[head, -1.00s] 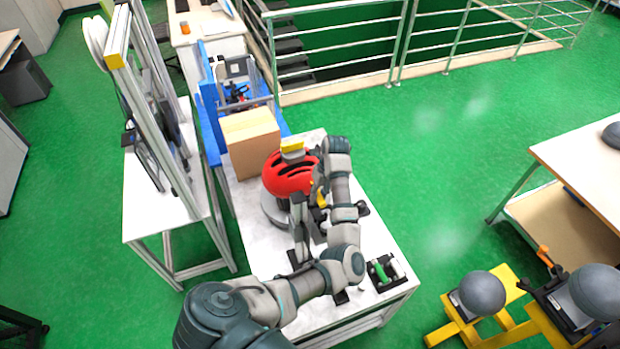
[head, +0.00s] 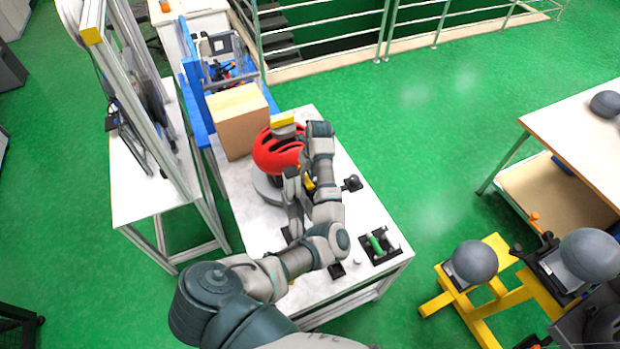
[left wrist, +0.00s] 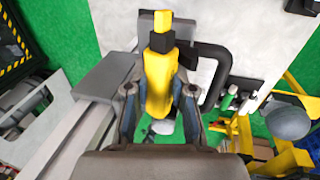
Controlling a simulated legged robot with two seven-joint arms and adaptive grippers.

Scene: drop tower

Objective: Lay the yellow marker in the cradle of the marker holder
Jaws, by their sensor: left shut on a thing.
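The yellow marker (left wrist: 158,80) is between the fingers of my left gripper (left wrist: 158,95), which is shut on it; its black collar and yellow tip point to the top of the left wrist view. In the head view the marker (head: 309,184) is a small yellow patch at my left gripper (head: 306,188), just right of the red helmet and above the white table. A black tray (head: 367,251) with a green marker (head: 376,243) lies near the table's front right corner, apart from the gripper. It looks like the marker holder; its cradle is too small to make out. My right gripper is out of view.
The red helmet (head: 270,154) sits on a grey round base (head: 265,188), close to my left arm. A cardboard box (head: 238,122) stands behind it. A black knob-like thing (head: 352,183) is right of the arm. The white table (head: 362,212) is clear between knob and tray.

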